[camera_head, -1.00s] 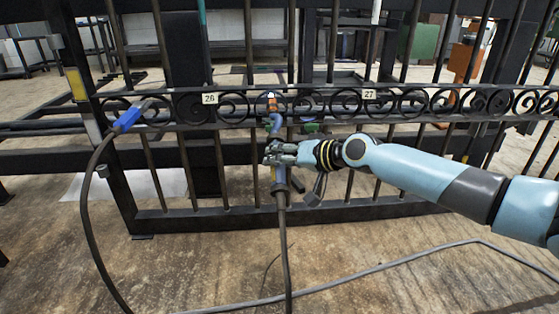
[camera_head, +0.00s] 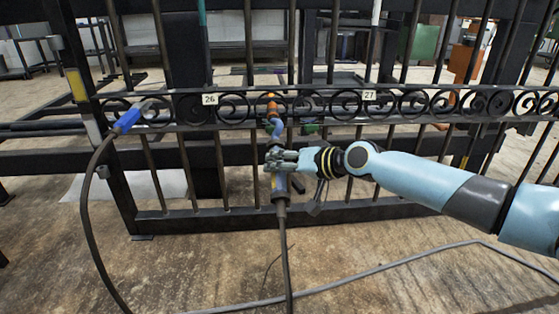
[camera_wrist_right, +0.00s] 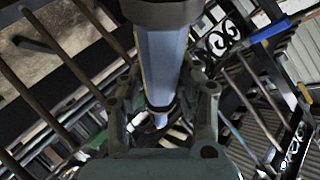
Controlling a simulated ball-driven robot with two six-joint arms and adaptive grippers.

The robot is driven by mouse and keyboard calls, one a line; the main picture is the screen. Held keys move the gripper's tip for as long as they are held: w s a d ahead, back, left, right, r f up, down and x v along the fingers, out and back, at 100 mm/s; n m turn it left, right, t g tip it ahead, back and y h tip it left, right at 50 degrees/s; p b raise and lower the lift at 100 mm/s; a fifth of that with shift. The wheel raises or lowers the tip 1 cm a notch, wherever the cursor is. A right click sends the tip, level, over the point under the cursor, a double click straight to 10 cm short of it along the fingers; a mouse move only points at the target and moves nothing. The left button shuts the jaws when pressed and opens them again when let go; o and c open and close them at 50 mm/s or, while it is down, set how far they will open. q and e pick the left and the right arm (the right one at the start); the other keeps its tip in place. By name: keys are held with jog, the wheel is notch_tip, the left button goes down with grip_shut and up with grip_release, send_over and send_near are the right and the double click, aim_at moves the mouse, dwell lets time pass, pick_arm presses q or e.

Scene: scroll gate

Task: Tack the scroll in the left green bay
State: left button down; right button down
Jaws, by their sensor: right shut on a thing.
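The black gate has a band of scrolls (camera_head: 240,107) between two rails, with number tags 26 (camera_head: 210,99) and 27 (camera_head: 369,95). My right gripper (camera_head: 276,158) is shut on a torch-like tool with an orange and blue neck (camera_head: 272,112) and a cable below. The tool stands roughly upright, its tip in front of the scroll band between the tags; I cannot tell if it touches. In the right wrist view the tool's grey-blue body (camera_wrist_right: 163,60) lies between the fingers (camera_wrist_right: 160,110). Small green patches (camera_head: 311,128) show behind the tool. Which bay is the left green one is unclear. My left gripper is not in view.
A blue-handled piece (camera_head: 127,119) sits at the gate's left end, with a dark cable hanging from it. Upright bars and a lower rail (camera_head: 320,211) stand close around my right gripper. A grey cable (camera_head: 400,262) crosses the otherwise open floor in front.

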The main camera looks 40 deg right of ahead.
aim_at(285, 199)
jog(key=shift+s+a+f, duration=0.4)
jog(key=shift+s+a, duration=0.05)
jog(key=shift+s, duration=0.25)
jog(key=shift+s+a+f, duration=0.35)
jog(key=shift+s+a, duration=0.1)
jog(key=shift+s, duration=0.25)
jog(key=shift+s+a+f+b, duration=0.15)
jog(key=shift+s+a+f, duration=0.2)
jog(key=shift+s, duration=0.25)
jog(key=shift+s+a+f+b, duration=0.15)
jog(key=shift+s+a+f, duration=0.25)
jog(key=shift+s, duration=0.25)
jog(key=shift+s+a+f+b, duration=0.15)
jog(key=shift+s+a+f, duration=0.2)
jog(key=shift+s, duration=0.25)
